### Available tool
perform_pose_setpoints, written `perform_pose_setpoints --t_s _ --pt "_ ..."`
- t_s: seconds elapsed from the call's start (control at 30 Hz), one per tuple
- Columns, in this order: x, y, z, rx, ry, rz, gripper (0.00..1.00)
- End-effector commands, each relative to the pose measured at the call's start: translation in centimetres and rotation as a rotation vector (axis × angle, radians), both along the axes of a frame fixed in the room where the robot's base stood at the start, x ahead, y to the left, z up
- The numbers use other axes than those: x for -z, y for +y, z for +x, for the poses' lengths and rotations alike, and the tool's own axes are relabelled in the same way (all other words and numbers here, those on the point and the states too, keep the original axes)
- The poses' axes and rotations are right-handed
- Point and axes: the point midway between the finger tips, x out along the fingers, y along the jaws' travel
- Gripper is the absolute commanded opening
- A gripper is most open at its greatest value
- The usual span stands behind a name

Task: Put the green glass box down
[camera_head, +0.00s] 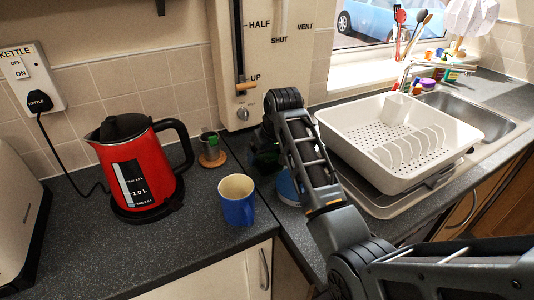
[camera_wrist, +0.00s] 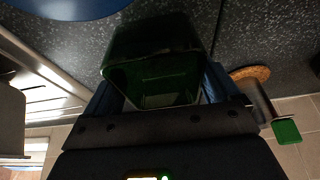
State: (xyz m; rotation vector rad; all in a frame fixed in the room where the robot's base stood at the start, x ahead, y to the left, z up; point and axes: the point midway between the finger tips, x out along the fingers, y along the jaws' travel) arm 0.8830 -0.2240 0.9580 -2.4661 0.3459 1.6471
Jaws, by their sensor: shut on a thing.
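My gripper (camera_wrist: 160,88) is shut on the green glass box (camera_wrist: 152,62), with a blue-edged finger on each side of it. The box is dark, see-through green and fills the middle of the wrist view, over the dark speckled worktop. I cannot tell whether its base touches the worktop. In the head view my gripper (camera_head: 265,150) is at the back of the counter below the white wall unit, mostly behind my arm. Only a dark green patch of the box shows there.
A grey pot with a green part (camera_head: 211,147) stands on a cork coaster (camera_head: 211,160) close left of my gripper. A blue mug (camera_head: 238,206) and red kettle (camera_head: 133,165) are further left. A blue round thing (camera_head: 287,187) is partly behind my arm. A white dish rack (camera_head: 385,135) stands right.

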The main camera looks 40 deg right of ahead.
Motion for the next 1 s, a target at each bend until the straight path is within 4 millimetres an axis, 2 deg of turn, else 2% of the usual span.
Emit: perform_pose_setpoints --t_s 0.4,0.43,0.53,0.87,1.0 --pt "0.6 0.0 0.0 0.0 -0.002 -0.001 0.44" --pt "0.6 0.0 0.0 0.0 -0.001 0.0 0.91" --pt "0.6 0.0 0.0 0.0 -0.001 0.0 1.0" --pt "0.0 0.0 -0.1 0.0 -0.002 -0.001 1.0" --pt "-1.7 0.2 -0.8 0.0 -0.006 -0.003 1.0"
